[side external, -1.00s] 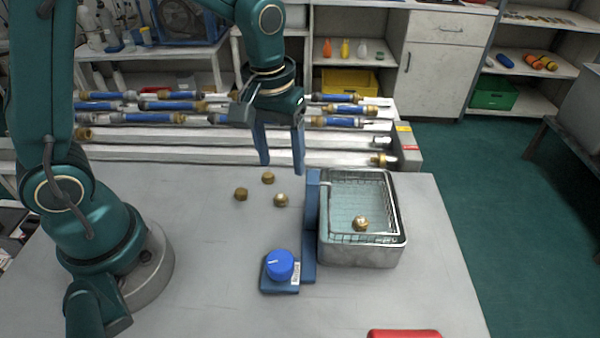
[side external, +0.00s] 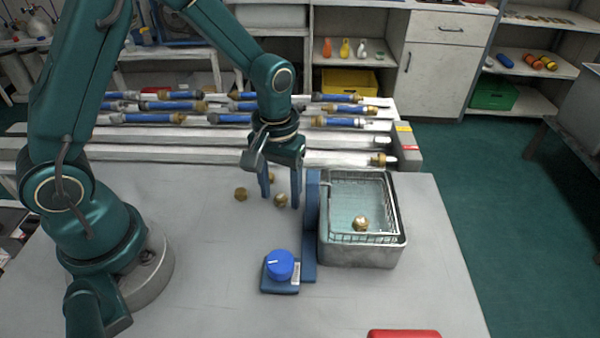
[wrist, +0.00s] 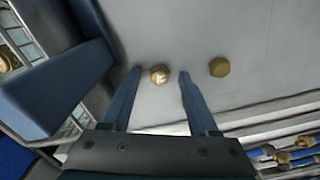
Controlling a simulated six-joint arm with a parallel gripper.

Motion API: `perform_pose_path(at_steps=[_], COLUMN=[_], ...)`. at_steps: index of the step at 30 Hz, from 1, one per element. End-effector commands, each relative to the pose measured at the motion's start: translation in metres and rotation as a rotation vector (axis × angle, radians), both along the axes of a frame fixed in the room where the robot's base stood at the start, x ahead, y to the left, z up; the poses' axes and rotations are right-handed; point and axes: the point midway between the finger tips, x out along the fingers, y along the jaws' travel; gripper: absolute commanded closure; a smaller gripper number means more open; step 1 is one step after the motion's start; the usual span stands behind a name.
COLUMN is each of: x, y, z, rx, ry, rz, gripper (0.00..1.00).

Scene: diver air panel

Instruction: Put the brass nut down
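My gripper (side external: 281,203) is low over the grey table, fingers apart. In the wrist view my gripper (wrist: 160,74) has a brass nut (wrist: 160,74) between its fingertips, with a gap on each side. That nut (side external: 281,200) lies on the table and has a pale marking on top. A second brass nut (side external: 271,178) is partly hidden behind a finger; a third (side external: 241,194) lies to the left. Another nut (side external: 361,223) sits inside the wire basket (side external: 398,215) in the metal tank (side external: 360,257).
A blue upright (side external: 311,205) stands close to the right of my gripper, beside the tank. A blue knob (side external: 280,265) on a base is in front. Pipes with brass fittings (side external: 378,159) run along the back. A red object (side external: 403,334) is at the front edge. The front-left table is clear.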

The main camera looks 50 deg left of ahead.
Motion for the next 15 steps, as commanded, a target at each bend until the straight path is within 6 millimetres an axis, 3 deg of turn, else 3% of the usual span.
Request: perform_pose_path(at_steps=[1,4,15], x=[0.0001,0.0001,0.0004], y=[0.0000,0.0000,0.0000], z=[0.0002,0.0003,0.0021], rx=[0.000,0.000,0.000], ry=[0.000,0.000,-0.002], rz=[0.000,0.000,0.000], gripper=[0.62,1.00,1.00])
